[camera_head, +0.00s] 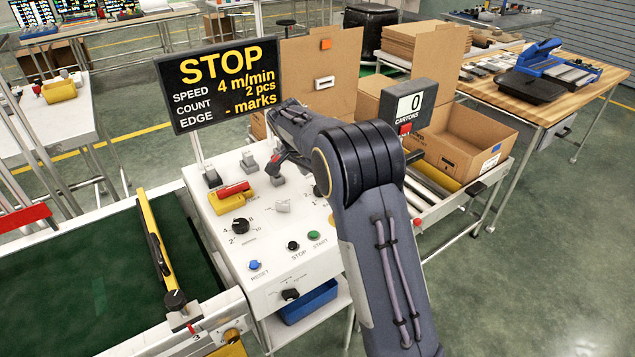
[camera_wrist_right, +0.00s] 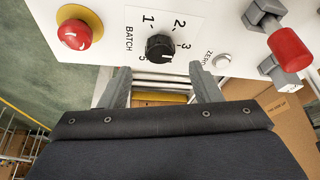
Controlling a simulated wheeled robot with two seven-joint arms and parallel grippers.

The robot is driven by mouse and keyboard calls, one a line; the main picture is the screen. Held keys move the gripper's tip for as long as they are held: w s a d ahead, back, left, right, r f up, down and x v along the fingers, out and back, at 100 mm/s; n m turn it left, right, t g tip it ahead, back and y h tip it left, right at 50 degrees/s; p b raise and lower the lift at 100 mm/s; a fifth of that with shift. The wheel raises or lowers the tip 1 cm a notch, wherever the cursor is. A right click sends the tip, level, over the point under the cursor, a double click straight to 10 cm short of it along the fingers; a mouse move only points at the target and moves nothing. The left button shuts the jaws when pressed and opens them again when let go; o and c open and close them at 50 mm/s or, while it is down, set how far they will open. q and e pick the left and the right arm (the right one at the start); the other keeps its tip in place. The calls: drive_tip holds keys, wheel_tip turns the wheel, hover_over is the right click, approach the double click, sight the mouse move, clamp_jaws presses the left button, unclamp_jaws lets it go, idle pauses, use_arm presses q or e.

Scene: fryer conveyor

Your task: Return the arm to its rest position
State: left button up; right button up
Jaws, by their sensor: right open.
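My right arm (camera_head: 365,170) reaches over the white control panel (camera_head: 275,228) in the head view and bends back toward the stop sign. In the right wrist view my right gripper (camera_wrist_right: 161,82) is open and empty. Its two grey fingers are spread apart near the black batch knob (camera_wrist_right: 159,47), which shows beyond and between the fingertips. I cannot tell the exact distance from the fingers to the panel. In the head view the arm hides part of the panel. My left gripper is not in view.
A red mushroom button (camera_wrist_right: 75,33) and a red-handled lever (camera_wrist_right: 290,48) flank the knob. A STOP sign (camera_head: 220,82) stands behind the panel. The green conveyor (camera_head: 95,285) lies left. A carton (camera_head: 465,140) and counter display (camera_head: 408,105) stand right. Floor is clear at lower right.

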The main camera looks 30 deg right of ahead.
drive_tip(key=shift+v, duration=0.95)
drive_tip(key=s+a+r+n+t+y+p, duration=0.1)
drive_tip(key=s+a+r+n+y, duration=0.15)
drive_tip(key=s, duration=0.75)
drive_tip(key=s+a+r+n+t+y, duration=0.1)
drive_tip(key=s+r+n+y, duration=0.25)
drive_tip(key=s, duration=0.55)
drive_tip(key=s+a+f+n+t+y, duration=0.1)
drive_tip(key=s+a+n, duration=0.2)
drive_tip(key=s+a, duration=0.2)
drive_tip(key=s+a+f+n+t+y+p, duration=0.1)
drive_tip(key=s+a+n, duration=0.2)
drive_tip(key=s, duration=0.9)
drive_tip(key=shift+s+a+n, duration=0.25)
drive_tip(key=shift+a+n, duration=0.05)
drive_tip(key=shift+a, duration=0.6)
